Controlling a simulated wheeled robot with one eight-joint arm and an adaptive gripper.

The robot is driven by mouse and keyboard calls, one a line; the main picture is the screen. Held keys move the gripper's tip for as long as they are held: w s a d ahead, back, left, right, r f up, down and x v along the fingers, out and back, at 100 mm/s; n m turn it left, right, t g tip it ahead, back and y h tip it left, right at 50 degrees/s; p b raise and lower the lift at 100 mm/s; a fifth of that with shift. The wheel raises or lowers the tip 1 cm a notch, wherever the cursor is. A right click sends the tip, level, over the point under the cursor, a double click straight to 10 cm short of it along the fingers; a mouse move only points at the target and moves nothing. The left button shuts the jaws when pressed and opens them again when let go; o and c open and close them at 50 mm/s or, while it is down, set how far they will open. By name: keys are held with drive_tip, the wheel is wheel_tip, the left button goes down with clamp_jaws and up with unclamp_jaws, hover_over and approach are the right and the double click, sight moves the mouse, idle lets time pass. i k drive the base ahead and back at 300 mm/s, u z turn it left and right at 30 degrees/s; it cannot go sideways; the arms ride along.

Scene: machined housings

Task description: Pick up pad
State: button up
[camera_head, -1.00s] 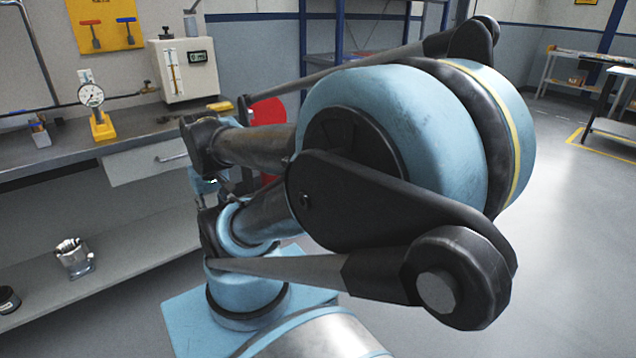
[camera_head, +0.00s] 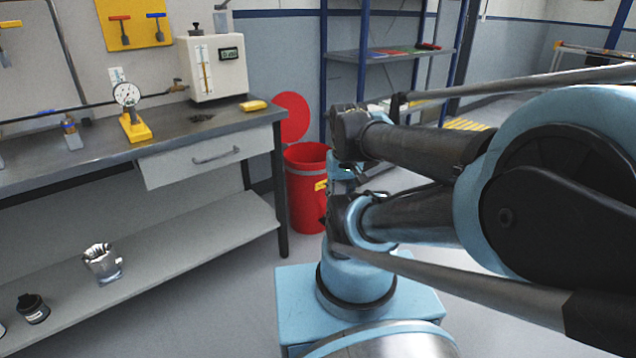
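No object that I can surely name as the pad shows in the head view. A small yellow item (camera_head: 254,105) lies on the workbench (camera_head: 85,158) near its right end, and a small dark patch or heap (camera_head: 202,118) lies left of it. Either is too small to identify. My arm is folded across the right half of the view, well apart from the bench top. I cannot make out my gripper's fingers.
A red bin (camera_head: 306,190) with its lid up stands right of the bench. A gauge on a yellow stand (camera_head: 132,112) and a white instrument box (camera_head: 212,68) are on the bench. A metal cup (camera_head: 102,263) and black jar (camera_head: 33,308) sit on the lower shelf. A blue rack (camera_head: 364,80) stands behind.

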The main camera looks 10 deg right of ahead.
sight(254, 105)
drive_tip(key=z, duration=0.1)
drive_tip(key=i, duration=1)
drive_tip(key=u, duration=0.1)
